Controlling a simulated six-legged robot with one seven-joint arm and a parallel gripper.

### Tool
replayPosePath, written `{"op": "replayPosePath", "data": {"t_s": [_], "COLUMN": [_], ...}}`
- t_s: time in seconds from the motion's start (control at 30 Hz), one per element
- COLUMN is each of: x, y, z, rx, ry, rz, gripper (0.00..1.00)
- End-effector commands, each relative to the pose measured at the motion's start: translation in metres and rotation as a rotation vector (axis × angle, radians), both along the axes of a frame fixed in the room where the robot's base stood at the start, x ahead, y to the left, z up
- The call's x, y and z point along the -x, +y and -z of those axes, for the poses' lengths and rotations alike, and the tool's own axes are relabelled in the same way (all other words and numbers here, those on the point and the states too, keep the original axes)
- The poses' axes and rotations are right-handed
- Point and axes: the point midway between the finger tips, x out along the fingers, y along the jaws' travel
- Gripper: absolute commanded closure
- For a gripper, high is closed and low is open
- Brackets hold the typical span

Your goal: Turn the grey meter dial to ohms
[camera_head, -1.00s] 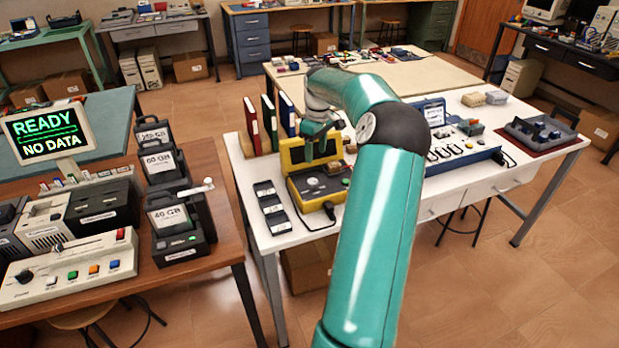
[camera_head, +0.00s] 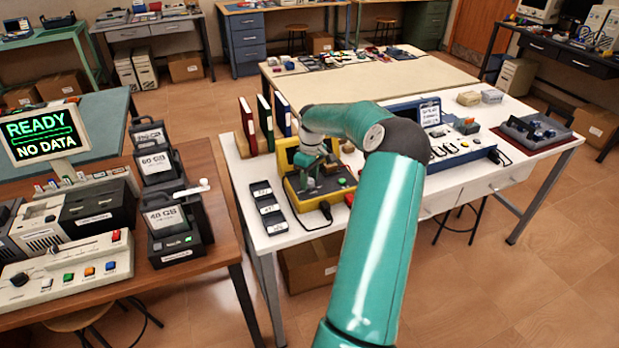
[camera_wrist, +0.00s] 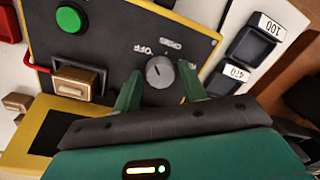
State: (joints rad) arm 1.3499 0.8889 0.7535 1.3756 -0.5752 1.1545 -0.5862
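The grey meter dial (camera_wrist: 160,72) sits on the dark panel of the yellow-framed meter (camera_wrist: 120,38). In the wrist view the dial has a white pointer line, and the labels "OFF" and "OHMS" are printed by it; another label is partly hidden by a finger. My gripper (camera_wrist: 163,90) is open, with one green finger on each side of the dial, close to it. I cannot tell whether the fingers touch it.
The panel also has a green button (camera_wrist: 72,18) and a brass-coloured block (camera_wrist: 78,82). Black blocks labelled 100 (camera_wrist: 262,38) and 470 (camera_wrist: 228,78) lie beside the meter. A blue case (camera_head: 465,150) stands to the right, and binders (camera_head: 265,123) stand behind.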

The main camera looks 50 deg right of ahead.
Motion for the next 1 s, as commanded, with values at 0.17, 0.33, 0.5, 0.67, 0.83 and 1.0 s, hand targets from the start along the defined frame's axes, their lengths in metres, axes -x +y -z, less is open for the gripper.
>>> {"op": "replayPosePath", "data": {"t_s": [0.17,0.33,0.5,0.67,0.83,1.0], "x": [0.0002,0.0,-0.0001,-0.0003,-0.0005,-0.0006], "y": [-0.0002,-0.0001,0.0002,-0.0002,0.0,0.0002], "z": [-0.0002,-0.0004,-0.0006,-0.0014,-0.0019,-0.0018], "rx": [0.0,0.001,0.001,0.004,0.004,0.004], "ry": [0.0,0.0,0.001,0.001,-0.001,-0.002], "rz": [0.0,0.005,0.04,0.114,0.236,0.382], "gripper": [0.91,0.91,0.91,0.91,0.91,0.91]}}
